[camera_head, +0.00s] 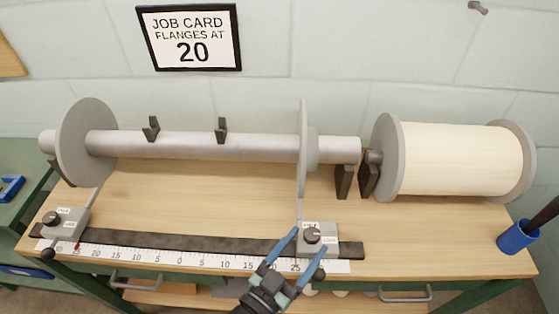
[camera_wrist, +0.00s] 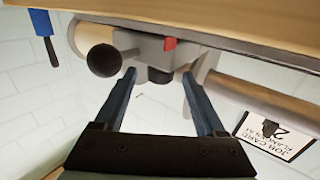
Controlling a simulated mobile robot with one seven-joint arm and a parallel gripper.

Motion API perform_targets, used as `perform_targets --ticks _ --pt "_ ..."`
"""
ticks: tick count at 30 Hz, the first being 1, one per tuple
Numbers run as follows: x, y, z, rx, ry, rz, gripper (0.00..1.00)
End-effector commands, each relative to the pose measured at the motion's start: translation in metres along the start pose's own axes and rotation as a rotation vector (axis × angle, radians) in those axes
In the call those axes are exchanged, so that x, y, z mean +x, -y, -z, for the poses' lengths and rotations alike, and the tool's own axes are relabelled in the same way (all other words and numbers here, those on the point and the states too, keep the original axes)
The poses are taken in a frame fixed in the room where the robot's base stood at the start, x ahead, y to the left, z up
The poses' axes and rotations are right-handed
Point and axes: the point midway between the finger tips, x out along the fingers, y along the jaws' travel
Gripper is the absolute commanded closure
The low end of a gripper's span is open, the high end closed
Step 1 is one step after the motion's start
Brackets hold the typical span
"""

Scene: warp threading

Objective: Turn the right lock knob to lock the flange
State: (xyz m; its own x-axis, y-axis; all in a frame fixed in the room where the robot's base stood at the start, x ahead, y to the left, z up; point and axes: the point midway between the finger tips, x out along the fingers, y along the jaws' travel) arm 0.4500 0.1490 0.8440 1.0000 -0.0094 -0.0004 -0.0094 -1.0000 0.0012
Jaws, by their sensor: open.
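The right lock knob (camera_head: 312,235) is a small dark knob on a grey block (camera_head: 330,233) at the foot of the right flange (camera_head: 303,150). My gripper (camera_head: 308,243) is open, with its blue fingertips either side of the knob in the head view. In the wrist view, the dark knob (camera_wrist: 159,76) shows between the open fingertips (camera_wrist: 159,72); I cannot tell whether they touch it. A round black handle (camera_wrist: 103,60) and a red pointer (camera_wrist: 170,43) show beside it. The block's label is too small to read surely.
The left flange (camera_head: 86,140) has its own block and knob (camera_head: 52,218). A numbered scale (camera_head: 150,257) runs along the bench front. A job card (camera_head: 190,38) reads flanges at 20. A wound spool (camera_head: 460,158) and a blue cup (camera_head: 517,237) stand right.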

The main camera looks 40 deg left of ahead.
Motion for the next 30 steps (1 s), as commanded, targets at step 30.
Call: perform_targets --ticks 30 --pt "-0.098 0.000 0.000 0.000 0.002 0.000 0.27"
